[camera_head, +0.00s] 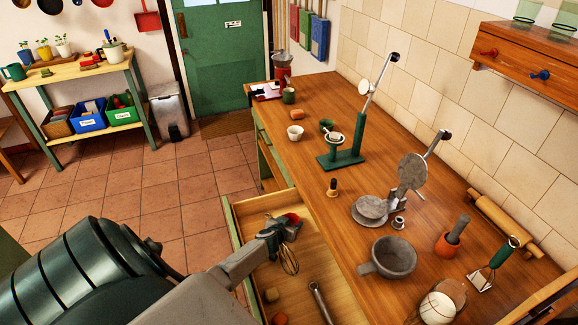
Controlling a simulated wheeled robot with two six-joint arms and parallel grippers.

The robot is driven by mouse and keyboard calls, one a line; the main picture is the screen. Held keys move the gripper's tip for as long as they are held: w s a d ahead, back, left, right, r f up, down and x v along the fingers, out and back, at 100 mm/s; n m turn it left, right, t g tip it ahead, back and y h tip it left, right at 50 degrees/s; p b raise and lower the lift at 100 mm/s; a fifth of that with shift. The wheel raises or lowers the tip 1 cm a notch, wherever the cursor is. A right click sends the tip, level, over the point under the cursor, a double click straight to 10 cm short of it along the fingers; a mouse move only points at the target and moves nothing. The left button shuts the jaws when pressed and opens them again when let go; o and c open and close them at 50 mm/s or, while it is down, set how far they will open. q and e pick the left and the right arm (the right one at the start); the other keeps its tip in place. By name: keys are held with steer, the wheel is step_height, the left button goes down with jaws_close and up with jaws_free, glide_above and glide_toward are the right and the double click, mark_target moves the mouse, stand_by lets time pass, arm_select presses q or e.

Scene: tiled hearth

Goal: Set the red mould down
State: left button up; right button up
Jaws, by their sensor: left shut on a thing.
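My left gripper (283,230) reaches in from the lower left and is shut on the red mould (293,217). Only a small part of the mould shows beyond the dark fingers. The gripper is over the open wooden drawer (246,222), near its back end; I cannot tell how high the mould is above the drawer floor. My right gripper is not in view.
A whisk (289,262) shows just below the gripper, and a metal-handled tool (320,300) lies in the drawer. The counter to the right holds a grey mortar-like pot (393,257), a grey press (372,208) and a green stand (344,157).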

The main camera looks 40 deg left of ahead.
arm_select(q)
steer(key=shift+s+d, duration=0.1)
steer(key=shift+s, duration=0.1)
steer(key=shift+s+r, duration=0.1)
steer(key=shift+s, duration=0.05)
steer(key=o, duration=1)
steer(key=shift+f, duration=0.2)
steer(key=shift+c, duration=0.2)
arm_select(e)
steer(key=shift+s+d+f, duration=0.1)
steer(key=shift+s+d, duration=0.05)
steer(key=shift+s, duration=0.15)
arm_select(q)
steer(key=shift+r, duration=0.1)
